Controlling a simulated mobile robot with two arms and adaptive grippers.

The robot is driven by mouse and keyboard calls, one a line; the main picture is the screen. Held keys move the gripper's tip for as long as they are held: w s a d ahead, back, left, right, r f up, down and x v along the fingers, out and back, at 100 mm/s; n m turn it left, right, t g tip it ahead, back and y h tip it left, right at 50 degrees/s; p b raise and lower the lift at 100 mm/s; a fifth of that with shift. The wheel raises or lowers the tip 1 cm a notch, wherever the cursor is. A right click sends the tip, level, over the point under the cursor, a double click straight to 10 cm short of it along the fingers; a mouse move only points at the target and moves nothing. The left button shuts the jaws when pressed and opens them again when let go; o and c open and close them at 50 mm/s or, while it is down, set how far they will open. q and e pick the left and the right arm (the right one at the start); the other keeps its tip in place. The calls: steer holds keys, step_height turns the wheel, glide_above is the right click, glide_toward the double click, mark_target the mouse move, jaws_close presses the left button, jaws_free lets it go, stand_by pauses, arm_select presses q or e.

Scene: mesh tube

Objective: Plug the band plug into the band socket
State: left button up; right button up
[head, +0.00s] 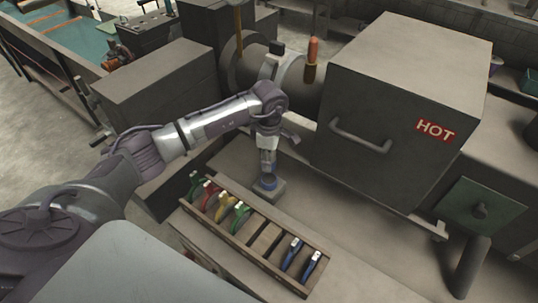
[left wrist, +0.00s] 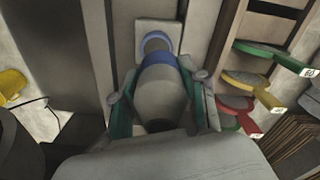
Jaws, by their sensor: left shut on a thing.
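The band plug (left wrist: 160,88) is a grey, rounded body with a blue band around its far end. My left gripper (head: 267,146) is shut on it; in the left wrist view green-edged fingers press its two sides. The band socket (head: 279,191) is a pale square block with a blue ring, on the bench behind the wooden rack. It also shows in the left wrist view (left wrist: 144,29), just beyond the plug's blue end. The plug points down at the socket and looks roughly upright. I cannot tell whether its end touches or enters the socket. My right gripper is not in view.
A big grey box marked HOT (head: 400,70) with a handle stands right of my left gripper. Bare bench top lies right of the socket.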

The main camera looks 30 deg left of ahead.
arm_select(q)
steer(key=shift+w+f, duration=0.1)
steer(key=shift+f, duration=0.05)
steer(key=shift+w+a+f, duration=0.15)
steer(key=shift+w+f, duration=0.05)
steer(key=shift+f, duration=0.05)
steer(key=shift+f+b, duration=0.65)
steer(key=shift+f, duration=0.6)
steer(key=shift+f+b, duration=0.7)
steer(key=shift+f, duration=0.1)
steer(key=shift+f+b, duration=0.35)
steer(key=shift+f, duration=0.3)
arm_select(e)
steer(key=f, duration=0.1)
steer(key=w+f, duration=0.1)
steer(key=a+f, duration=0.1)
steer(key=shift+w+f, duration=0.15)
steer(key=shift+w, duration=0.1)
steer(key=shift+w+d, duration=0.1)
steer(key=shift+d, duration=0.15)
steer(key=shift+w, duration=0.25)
